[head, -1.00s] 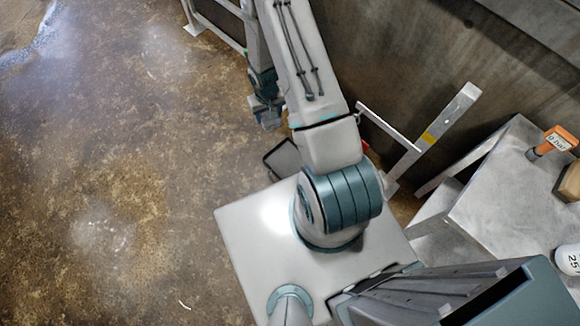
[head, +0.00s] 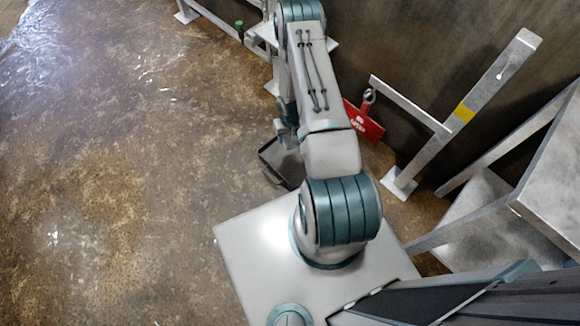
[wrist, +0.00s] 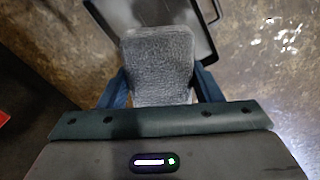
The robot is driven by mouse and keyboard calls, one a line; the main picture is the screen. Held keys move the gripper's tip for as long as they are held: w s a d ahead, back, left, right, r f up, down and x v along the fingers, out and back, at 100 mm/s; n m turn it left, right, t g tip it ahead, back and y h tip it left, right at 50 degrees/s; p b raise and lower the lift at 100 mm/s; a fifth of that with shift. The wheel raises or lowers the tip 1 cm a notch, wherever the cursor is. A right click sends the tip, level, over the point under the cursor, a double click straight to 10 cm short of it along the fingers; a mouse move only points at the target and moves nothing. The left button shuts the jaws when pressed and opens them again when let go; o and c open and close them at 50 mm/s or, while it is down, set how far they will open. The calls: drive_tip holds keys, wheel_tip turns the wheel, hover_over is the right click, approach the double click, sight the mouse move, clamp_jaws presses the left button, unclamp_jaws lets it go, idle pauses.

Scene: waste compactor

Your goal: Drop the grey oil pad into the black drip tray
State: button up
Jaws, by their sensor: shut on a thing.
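My gripper (wrist: 161,88) is shut on the grey oil pad (wrist: 158,52), a flat, textured pad with rounded corners held between the two blue fingers. In the head view my gripper (head: 284,136) is mostly hidden behind my own arm, and the pad cannot be told apart there. The black drip tray (wrist: 213,52) has a dark rim and a grey inside. In the wrist view it lies beyond and partly behind the pad, which overlaps its near part. In the head view the tray (head: 268,172) is on the floor just below my gripper, partly covered by my arm.
A red tag (head: 364,122) hangs right of the arm. A metal table (head: 556,190) is at the right. The wet floor (head: 110,150) at the left is clear.

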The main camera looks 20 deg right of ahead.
drive_tip(key=b, duration=0.5)
approach(295, 160)
drive_tip(key=shift+s+f+b, duration=0.1)
drive_tip(key=shift+f+b, duration=1.85)
drive_tip(key=o, duration=1)
drive_tip(key=shift+r, duration=0.15)
wheel_tip(295, 160, up, 14)
drive_tip(key=p, duration=0.4)
drive_tip(key=shift+p, duration=0.3)
drive_tip(key=shift+f, duration=0.2)
